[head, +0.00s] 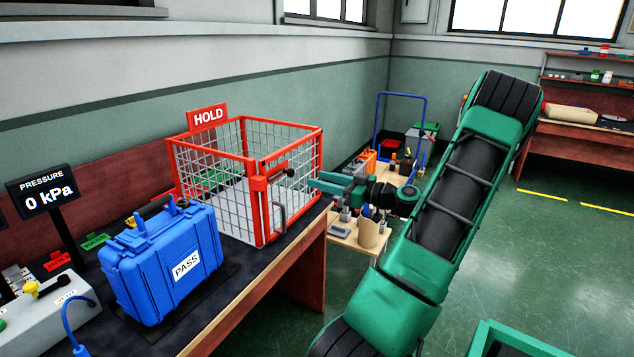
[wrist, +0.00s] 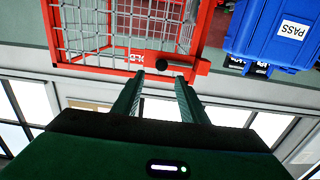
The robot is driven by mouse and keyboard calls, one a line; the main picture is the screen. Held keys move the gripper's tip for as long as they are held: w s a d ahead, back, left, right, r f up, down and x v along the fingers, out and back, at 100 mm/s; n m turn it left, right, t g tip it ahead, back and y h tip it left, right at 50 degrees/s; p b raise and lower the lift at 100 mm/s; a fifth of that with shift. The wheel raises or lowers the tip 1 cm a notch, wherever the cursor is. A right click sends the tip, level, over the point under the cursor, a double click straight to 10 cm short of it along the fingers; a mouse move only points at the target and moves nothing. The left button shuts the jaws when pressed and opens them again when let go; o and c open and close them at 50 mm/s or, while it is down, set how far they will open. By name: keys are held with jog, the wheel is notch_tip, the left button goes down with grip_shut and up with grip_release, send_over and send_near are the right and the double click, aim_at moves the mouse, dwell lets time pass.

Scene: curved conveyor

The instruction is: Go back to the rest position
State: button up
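My gripper (head: 318,180) is at the front right corner of the red wire cage (head: 260,200), close to the black knob (head: 290,172) on its latch bar. In the wrist view, its two green fingers (wrist: 158,78) are apart with nothing between them. The black knob (wrist: 162,64) shows just beyond the fingertips; I cannot tell whether they touch it. The cage door looks shut. My arm reaches across from the right, bent in large green and black links.
A blue case (head: 165,262) marked PASS stands on the dark workbench (head: 235,285) left of the cage. A HOLD sign (head: 208,117) tops the cage. A pressure display (head: 42,192) reads 0 kPa. A small wooden table (head: 358,236) with tools stands behind my arm.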

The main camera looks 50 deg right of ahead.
dwell(0.3)
jog(key=w+a+f+g+y, duration=0.1)
jog(key=a+f+g, duration=0.45)
jog(key=a, duration=0.45)
jog(key=w+a+f+g+y, duration=0.1)
jog(key=a+f+g, duration=0.4)
jog(key=a, duration=0.4)
jog(key=s+a+r+m+g+h, duration=0.1)
jog(key=s+a+r+m+g, duration=0.1)
jog(key=s, duration=0.5)
jog(key=s+a+r+m+g+h, duration=0.2)
jog(key=s+a+r+m+g, duration=0.1)
jog(key=s, duration=0.4)
jog(key=s+a+r+m+g+h, duration=0.1)
jog(key=s+a+r+m+g, duration=0.1)
jog(key=s, duration=0.6)
jog(key=shift+a+r+m+h, duration=0.3)
jog(key=shift+a+r+m, duration=0.35)
jog(key=shift+a, duration=0.55)
jog(key=shift+s, duration=0.1)
